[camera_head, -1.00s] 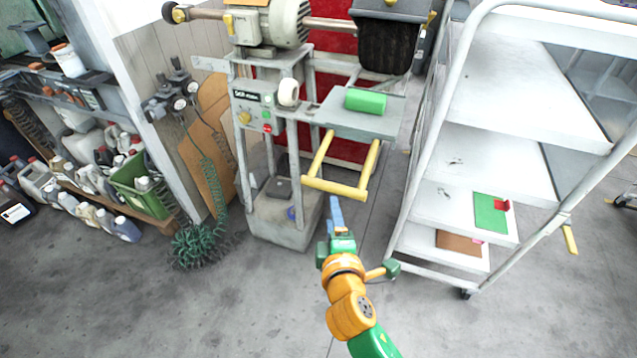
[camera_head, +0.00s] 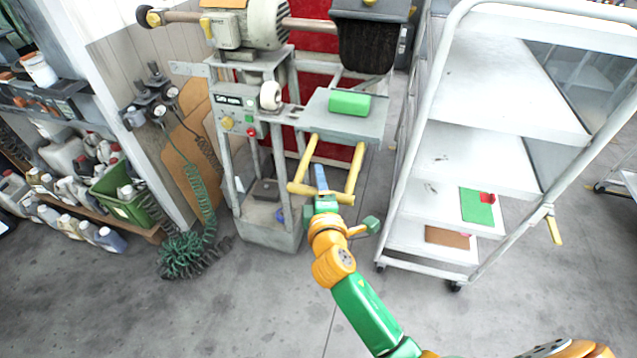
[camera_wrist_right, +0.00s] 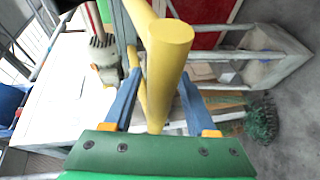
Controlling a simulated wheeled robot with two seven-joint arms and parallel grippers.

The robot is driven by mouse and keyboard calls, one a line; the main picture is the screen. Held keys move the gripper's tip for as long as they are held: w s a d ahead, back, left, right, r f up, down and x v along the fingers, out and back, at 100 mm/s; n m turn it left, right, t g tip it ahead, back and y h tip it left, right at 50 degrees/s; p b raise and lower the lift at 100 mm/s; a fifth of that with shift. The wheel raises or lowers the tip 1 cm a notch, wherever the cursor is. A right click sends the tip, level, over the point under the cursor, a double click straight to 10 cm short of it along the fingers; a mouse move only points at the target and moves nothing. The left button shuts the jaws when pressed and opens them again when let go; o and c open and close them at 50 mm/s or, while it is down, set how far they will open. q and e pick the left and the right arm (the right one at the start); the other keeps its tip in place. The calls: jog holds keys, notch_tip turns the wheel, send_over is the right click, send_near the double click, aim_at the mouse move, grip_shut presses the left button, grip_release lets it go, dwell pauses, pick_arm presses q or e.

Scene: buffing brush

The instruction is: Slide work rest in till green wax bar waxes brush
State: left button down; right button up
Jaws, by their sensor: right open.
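The green wax bar (camera_head: 349,103) lies on the grey work rest (camera_head: 372,124), in front of and below the dark brush (camera_head: 366,47). A gap shows between bar and brush. A yellow U-shaped handle (camera_head: 355,172) sticks out from the front of the work rest. My right gripper (camera_head: 319,178) is at the handle's crossbar, with its blue fingers reaching past it. In the right wrist view the yellow handle (camera_wrist_right: 167,75) passes between the two open fingers (camera_wrist_right: 158,88). I cannot tell whether either finger touches it. My left gripper is not in view.
The grinder motor (camera_head: 262,24) tops the machine, with a control panel (camera_head: 238,115) left of the work rest. A white shelf cart (camera_head: 470,160) stands close on the right. A green coiled hose (camera_head: 185,255) lies left. The floor in front is clear.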

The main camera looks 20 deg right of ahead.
jog(key=shift+s, duration=0.1)
grip_shut()
dwell(1.2)
